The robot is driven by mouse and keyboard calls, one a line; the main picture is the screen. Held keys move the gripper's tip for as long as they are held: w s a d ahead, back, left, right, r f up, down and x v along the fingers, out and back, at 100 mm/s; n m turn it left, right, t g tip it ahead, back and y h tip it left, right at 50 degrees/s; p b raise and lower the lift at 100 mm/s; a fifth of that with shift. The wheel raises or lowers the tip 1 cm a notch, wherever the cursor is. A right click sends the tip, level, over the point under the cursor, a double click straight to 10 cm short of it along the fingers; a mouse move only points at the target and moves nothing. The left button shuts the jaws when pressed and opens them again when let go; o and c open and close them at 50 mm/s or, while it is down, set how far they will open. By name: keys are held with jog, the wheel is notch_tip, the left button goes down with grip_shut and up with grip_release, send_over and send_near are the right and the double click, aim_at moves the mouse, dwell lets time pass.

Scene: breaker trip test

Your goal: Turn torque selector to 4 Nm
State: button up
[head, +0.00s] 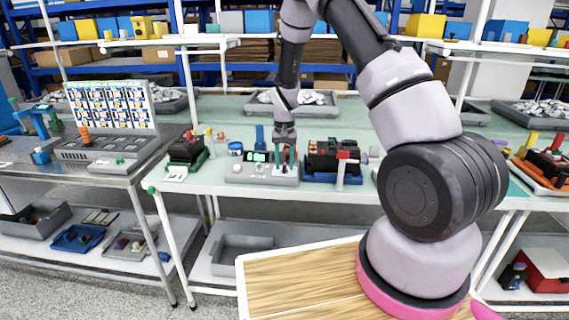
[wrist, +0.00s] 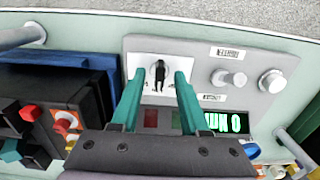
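The torque selector (wrist: 158,73) is a small black knob on a white dial plate, on a grey control box (wrist: 200,50). The box also shows in the head view (head: 245,172) on the green bench. A green display (wrist: 222,124) on it appears upside down in the wrist view and seems to read 0 Nm. My gripper (wrist: 157,78) is open, its two teal fingers pointing at the dial with the knob between their tips. I cannot tell whether they touch it. In the head view my gripper (head: 285,170) hangs above the box.
Two grey round knobs (wrist: 228,79) sit beside the dial. A black device with red parts (wrist: 62,120) on a blue base stands close by; it is right of the box in the head view (head: 335,160). Another black-and-green device (head: 187,150) stands left.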

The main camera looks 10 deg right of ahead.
notch_tip(320, 180, up, 11)
dwell(0.6)
notch_tip(320, 180, up, 19)
jog(key=t+y, duration=0.2)
jog(key=t, duration=0.1)
send_over(285, 165)
jog(key=s+d, duration=0.3)
jog(key=s, duration=0.7)
jog(key=s+d+r+t, duration=0.1)
jog(key=s+r, duration=0.3)
jog(key=s, duration=0.6)
jog(key=s+d+r+t, duration=0.1)
jog(key=s+r+t, duration=0.2)
jog(key=s, duration=0.7)
notch_tip(285, 165, up, 2)
jog(key=shift+d+r+m, duration=0.1)
jog(key=shift+d+m, duration=0.2)
